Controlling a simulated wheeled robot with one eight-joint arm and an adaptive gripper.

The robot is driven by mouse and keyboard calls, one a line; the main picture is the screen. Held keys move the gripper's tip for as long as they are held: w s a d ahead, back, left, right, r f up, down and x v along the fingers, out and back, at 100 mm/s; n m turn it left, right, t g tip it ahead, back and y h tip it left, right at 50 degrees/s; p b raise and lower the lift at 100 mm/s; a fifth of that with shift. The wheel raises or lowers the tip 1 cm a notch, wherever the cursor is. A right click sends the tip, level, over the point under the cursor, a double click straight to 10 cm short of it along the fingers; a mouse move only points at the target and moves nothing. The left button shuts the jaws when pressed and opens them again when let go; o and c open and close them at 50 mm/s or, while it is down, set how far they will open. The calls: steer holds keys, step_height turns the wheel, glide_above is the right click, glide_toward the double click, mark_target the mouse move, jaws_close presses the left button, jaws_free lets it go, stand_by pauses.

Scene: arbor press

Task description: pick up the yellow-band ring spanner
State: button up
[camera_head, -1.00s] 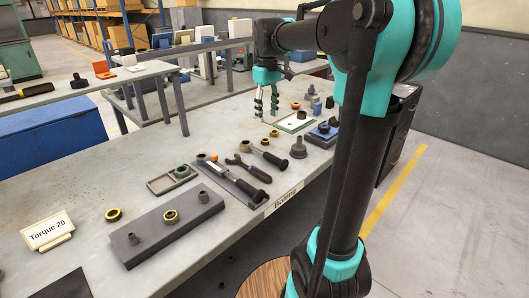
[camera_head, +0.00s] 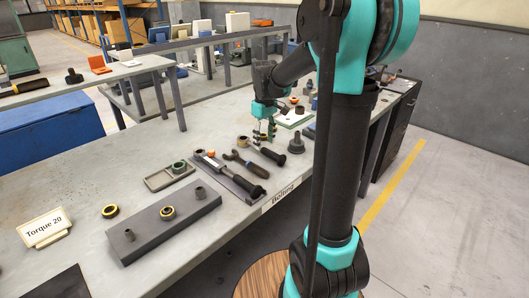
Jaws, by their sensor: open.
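A tool with a dark grip and a yellowish ring at its far left end, which looks like the yellow-band ring spanner (camera_head: 263,149), lies on the grey bench beside a dark open-ended spanner (camera_head: 246,163). My gripper (camera_head: 265,132) points down with its fingers apart and nothing seen between them. It is just beyond the ring spanner in the picture, close to its middle. I cannot tell its exact height above the bench. Part of the ring spanner's shaft is hard to make out near the fingers.
A torque wrench (camera_head: 236,176) lies on a dark mat in front. A dark round-based part (camera_head: 296,143) stands close at the right.

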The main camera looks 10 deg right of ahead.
steer(key=shift+w+f, duration=0.1)
steer(key=shift+f, duration=1.7)
jaws_close()
